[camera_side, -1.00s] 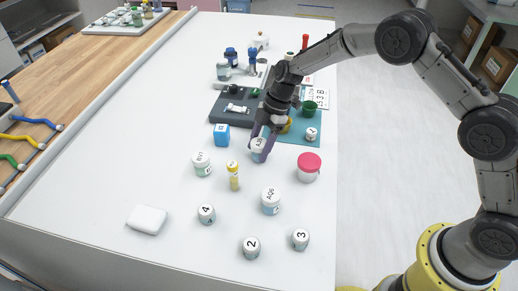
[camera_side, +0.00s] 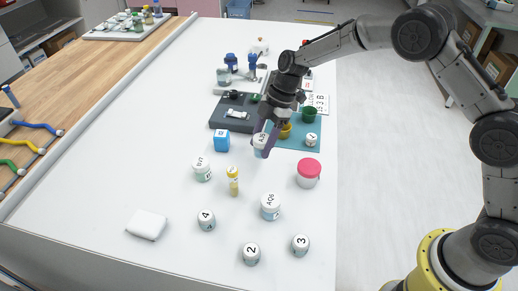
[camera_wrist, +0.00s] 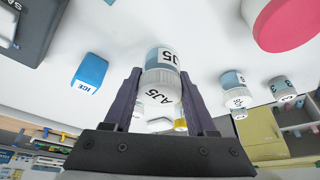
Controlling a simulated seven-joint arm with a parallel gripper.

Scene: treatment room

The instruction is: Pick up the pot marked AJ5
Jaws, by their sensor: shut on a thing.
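The pot marked AJ5 (camera_wrist: 163,80) is white-lidded with a pale blue-grey body, and its label reads AJ5 in the wrist view. My gripper (camera_side: 266,143) is shut on it, with one dark purple finger on each side. In the side view the pot (camera_side: 260,141) hangs tilted between the fingers, and its lid lettering is partly readable. It looks slightly above the white table (camera_side: 120,160); the exact gap is hard to tell. The fingers also show in the wrist view (camera_wrist: 162,98), and they partly hide the sides of the pot.
A blue ICE box (camera_side: 222,140) is left of the pot, and a pink-lidded pot (camera_side: 308,172) is right. A pot marked AQ6 (camera_side: 270,206), a yellow vial (camera_side: 233,182) and another labelled pot (camera_side: 201,169) stand nearer. A teal mat (camera_side: 285,141) lies behind.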

